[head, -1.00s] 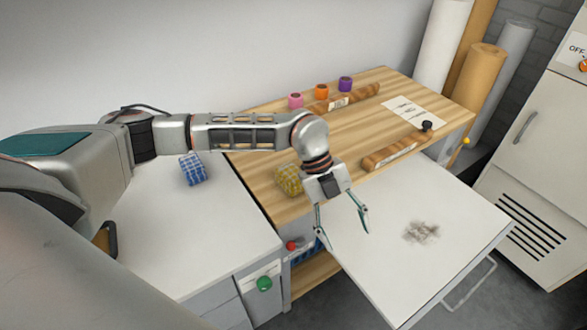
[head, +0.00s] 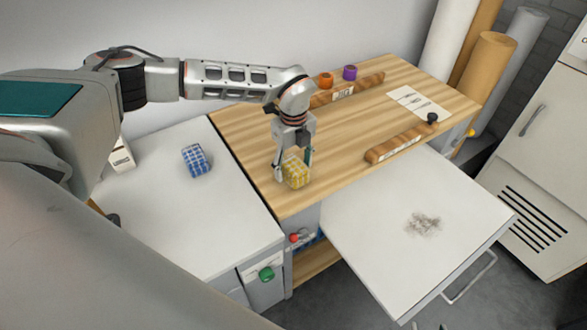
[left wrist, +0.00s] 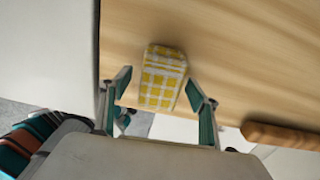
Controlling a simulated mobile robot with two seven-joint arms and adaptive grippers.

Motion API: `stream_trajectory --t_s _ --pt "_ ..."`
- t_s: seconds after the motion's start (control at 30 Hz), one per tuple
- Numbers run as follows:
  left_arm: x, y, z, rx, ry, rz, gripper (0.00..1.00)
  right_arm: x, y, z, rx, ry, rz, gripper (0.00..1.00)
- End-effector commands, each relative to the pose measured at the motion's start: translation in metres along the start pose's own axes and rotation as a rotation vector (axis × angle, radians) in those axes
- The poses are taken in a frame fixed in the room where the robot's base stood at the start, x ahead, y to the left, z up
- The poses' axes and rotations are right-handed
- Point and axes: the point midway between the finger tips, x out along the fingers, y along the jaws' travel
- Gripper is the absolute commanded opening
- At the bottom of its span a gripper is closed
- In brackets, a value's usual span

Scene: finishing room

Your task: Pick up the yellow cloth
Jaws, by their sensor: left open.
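The yellow checked cloth (head: 296,173) is a folded bundle on the wooden worktop, near its front left edge. It also shows in the left wrist view (left wrist: 163,78), beyond and between the fingertips. My left gripper (head: 292,172) points down at the cloth from above. Its fingers are open, one on each side of the cloth in the head view. In the left wrist view the open fingers (left wrist: 161,84) flank its near part, and I cannot tell whether they touch it. My right gripper is not in view.
A blue checked cloth (head: 196,160) lies on the white surface at left. A wooden rail (head: 398,143) and a pulled-out white board (head: 390,225) with a dark smudge are to the right. Orange (head: 326,79) and purple (head: 349,73) rolls stand at the back.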

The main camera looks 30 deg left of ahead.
Motion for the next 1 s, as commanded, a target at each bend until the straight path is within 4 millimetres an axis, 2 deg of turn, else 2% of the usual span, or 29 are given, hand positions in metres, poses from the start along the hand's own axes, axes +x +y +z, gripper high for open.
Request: stream_trajectory --t_s 0.13,0.4,0.57,1.0 --pt "0.014 0.000 0.000 -0.001 0.000 0.000 0.61 -0.001 0.000 -0.002 0.001 0.000 0.000 0.40" --pt "0.017 -0.001 0.001 0.000 0.000 -0.002 0.61 -0.001 0.000 -0.003 0.001 0.002 0.000 0.40" --pt "0.017 0.000 0.000 0.000 0.000 -0.002 0.20 -0.001 0.000 -0.004 0.001 0.004 0.000 0.40" --pt "0.012 -0.001 0.000 0.000 0.000 -0.003 0.19 -0.001 0.000 -0.004 0.001 0.005 0.001 0.40"
